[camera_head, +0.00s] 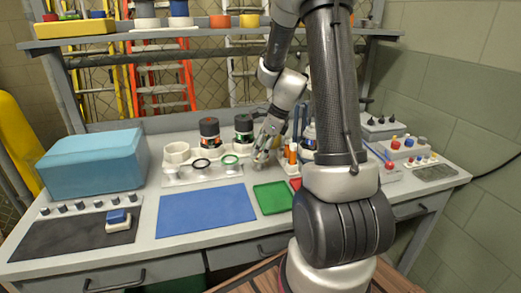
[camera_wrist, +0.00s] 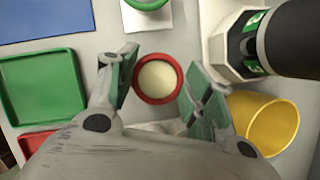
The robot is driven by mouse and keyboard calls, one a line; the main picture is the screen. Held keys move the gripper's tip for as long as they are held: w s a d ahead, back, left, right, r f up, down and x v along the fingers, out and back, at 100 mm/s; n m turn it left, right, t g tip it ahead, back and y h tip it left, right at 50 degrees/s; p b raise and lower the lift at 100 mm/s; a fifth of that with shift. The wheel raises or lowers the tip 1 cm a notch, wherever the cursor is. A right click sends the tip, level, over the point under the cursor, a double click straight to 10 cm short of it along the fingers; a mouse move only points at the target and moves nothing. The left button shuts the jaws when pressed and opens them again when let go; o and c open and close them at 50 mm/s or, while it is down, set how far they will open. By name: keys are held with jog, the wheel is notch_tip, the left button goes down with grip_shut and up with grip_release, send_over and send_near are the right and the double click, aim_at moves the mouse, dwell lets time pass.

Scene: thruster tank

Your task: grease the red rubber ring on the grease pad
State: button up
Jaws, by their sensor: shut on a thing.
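The red rubber ring (camera_wrist: 139,90) is between the two fingers of my gripper (camera_wrist: 158,76) in the wrist view, and the fingers are closed on its sides. A pale cream round surface (camera_wrist: 157,77) fills the middle of the ring; I cannot tell whether this is the grease pad or how far it lies below the ring. In the head view my gripper (camera_head: 262,156) is low over the bench, just right of the green ring (camera_head: 230,159). The red ring cannot be made out there.
A black-capped unit (camera_wrist: 285,40) and a yellow cup (camera_wrist: 270,122) stand close to the right finger in the wrist view. A green tray (camera_head: 273,198) and a blue mat (camera_head: 207,212) lie nearer the front. A blue box (camera_head: 97,165) stands at left.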

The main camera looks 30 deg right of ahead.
jog(key=m+t+h, duration=0.1)
jog(key=m, duration=0.3)
jog(key=shift+r, duration=0.15)
jog(key=shift+r, duration=2.9)
